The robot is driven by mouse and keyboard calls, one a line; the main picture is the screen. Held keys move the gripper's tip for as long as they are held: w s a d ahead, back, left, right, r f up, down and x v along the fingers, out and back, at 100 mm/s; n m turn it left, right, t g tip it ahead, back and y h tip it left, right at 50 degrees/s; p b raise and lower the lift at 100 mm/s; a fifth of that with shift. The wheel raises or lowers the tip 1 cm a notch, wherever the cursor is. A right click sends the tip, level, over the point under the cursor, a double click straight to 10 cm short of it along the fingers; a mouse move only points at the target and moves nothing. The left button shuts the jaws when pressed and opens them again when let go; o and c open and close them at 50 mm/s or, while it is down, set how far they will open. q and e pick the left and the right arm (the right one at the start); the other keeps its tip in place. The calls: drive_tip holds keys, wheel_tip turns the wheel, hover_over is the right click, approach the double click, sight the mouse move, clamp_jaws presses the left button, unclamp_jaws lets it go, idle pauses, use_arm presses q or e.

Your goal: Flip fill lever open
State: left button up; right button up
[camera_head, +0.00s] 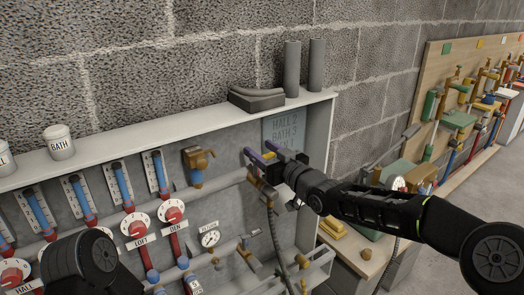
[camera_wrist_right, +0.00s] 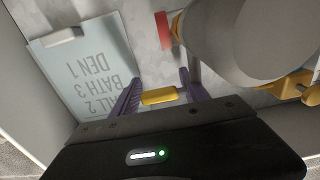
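My right gripper (camera_head: 260,153) reaches in from the right to the upper right of the grey cabinet (camera_head: 232,105). Its two purple fingers are apart in the right wrist view (camera_wrist_right: 160,82). A short yellow bar (camera_wrist_right: 160,96), which looks like the lever's handle, lies between them, with a narrow gap on each side. I cannot tell whether either finger touches it. In the head view the gripper largely covers the lever; brass fittings (camera_head: 265,188) show just below. My left gripper is out of view; only a dark part of my left arm shows at the lower left.
A thick grey pipe (camera_wrist_right: 235,40) and a red part (camera_wrist_right: 163,30) sit close to the fingers. A label plate (camera_wrist_right: 85,65) is behind. A grey hose (camera_head: 279,240) hangs below. Red round valves (camera_head: 172,212) and a gauge (camera_head: 210,239) are left. Grey tubes (camera_head: 291,68) stand on top.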

clamp_jaws()
idle(0.3)
